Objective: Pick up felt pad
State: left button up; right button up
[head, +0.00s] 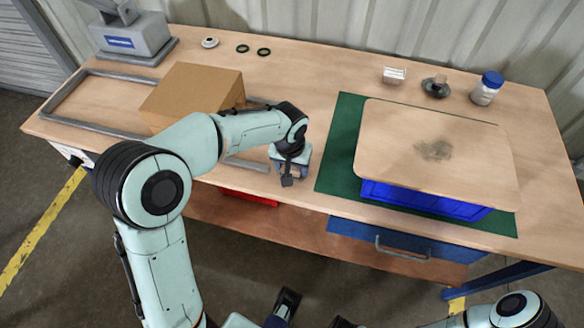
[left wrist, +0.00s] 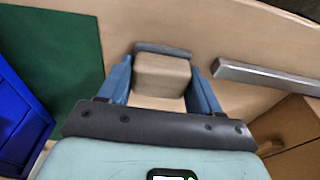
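The felt pad seems to be the pale tan block with a grey layer along its far side (left wrist: 162,75) in the left wrist view. It is between the two blue fingers of my left gripper (left wrist: 160,82). The fingers are spread wide, one on each side of the block, with narrow gaps at its near end; contact at the tips cannot be told. In the head view my left gripper (head: 289,172) points down at the front of the table, and its hand mostly hides the block. Parts of my right arm show at the bottom edge; its finger opening is not clear.
A cardboard box (head: 190,92) and a grey frame (head: 66,121) are to the left. A board (head: 400,125) covers a blue bin (head: 425,200) on a green mat (head: 333,160) to the right.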

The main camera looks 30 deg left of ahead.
pick_arm(q)
notch_tip(320, 180, up, 20)
jog(key=p, duration=0.4)
dwell(0.3)
jog(key=shift+o, duration=0.5)
